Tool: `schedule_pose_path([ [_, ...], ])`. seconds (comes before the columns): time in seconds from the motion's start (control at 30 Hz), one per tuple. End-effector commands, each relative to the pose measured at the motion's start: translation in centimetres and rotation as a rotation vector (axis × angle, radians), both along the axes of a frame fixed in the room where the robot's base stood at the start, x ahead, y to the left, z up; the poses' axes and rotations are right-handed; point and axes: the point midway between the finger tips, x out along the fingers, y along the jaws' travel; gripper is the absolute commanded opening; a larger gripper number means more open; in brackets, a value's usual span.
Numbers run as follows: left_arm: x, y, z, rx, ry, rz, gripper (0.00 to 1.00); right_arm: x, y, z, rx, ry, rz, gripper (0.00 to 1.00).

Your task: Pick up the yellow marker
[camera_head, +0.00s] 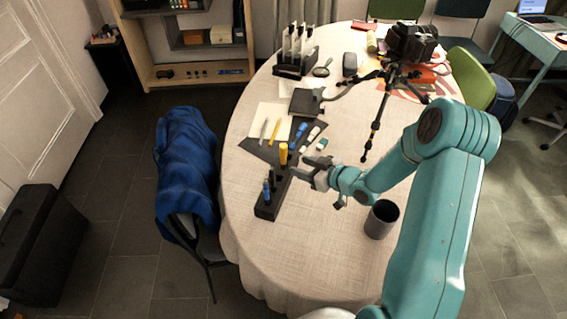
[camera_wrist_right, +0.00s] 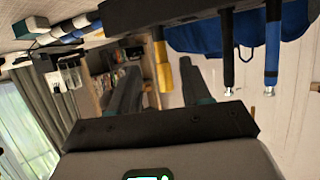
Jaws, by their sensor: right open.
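The yellow marker (camera_head: 283,154) stands upright in the black holder (camera_head: 265,211) on the round table. A blue marker (camera_head: 266,192) and a black marker (camera_head: 273,176) stand in the same holder. My right gripper (camera_head: 298,169) is open, just right of the yellow marker, its fingers pointing left. In the right wrist view, which is upside down, the yellow marker (camera_wrist_right: 162,66) shows between the two fingertips (camera_wrist_right: 163,62); I cannot tell whether they touch it. The black marker (camera_wrist_right: 228,50) and blue marker (camera_wrist_right: 272,48) hang to the right. My left gripper is not in view.
A dark grey cup (camera_head: 381,220) stands right of the holder. A camera tripod (camera_head: 376,125) stands behind my right arm. Loose pens and a white sheet (camera_head: 269,118) lie beyond the holder. A chair with a blue jacket (camera_head: 187,165) is at the left.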

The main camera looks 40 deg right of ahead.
Motion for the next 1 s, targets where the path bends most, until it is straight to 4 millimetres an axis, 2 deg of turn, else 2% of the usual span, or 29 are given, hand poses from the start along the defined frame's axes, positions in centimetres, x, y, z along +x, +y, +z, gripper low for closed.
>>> schedule_pose_path([
  [0.1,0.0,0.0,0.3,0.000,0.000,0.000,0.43,1.9,0.5,-0.7,0.000,0.000,0.002,0.48],
  [0.33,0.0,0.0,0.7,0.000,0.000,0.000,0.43,3.8,0.9,-1.2,0.001,0.000,0.002,0.48],
  [0.57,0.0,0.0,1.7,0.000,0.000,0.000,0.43,7.1,1.7,-2.4,0.000,0.000,0.001,0.48],
  [0.87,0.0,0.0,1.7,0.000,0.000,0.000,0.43,7.8,1.9,-2.8,0.000,0.000,-0.001,0.48],
  [0.9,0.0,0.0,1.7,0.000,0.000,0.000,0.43,7.8,1.9,-2.8,0.000,0.000,-0.001,0.41],
  [0.97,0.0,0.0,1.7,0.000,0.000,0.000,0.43,7.8,1.9,-2.8,0.000,0.000,-0.001,0.22],
  [1.0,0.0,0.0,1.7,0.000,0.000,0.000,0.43,7.8,1.9,-2.8,0.000,0.000,-0.001,0.09],
])
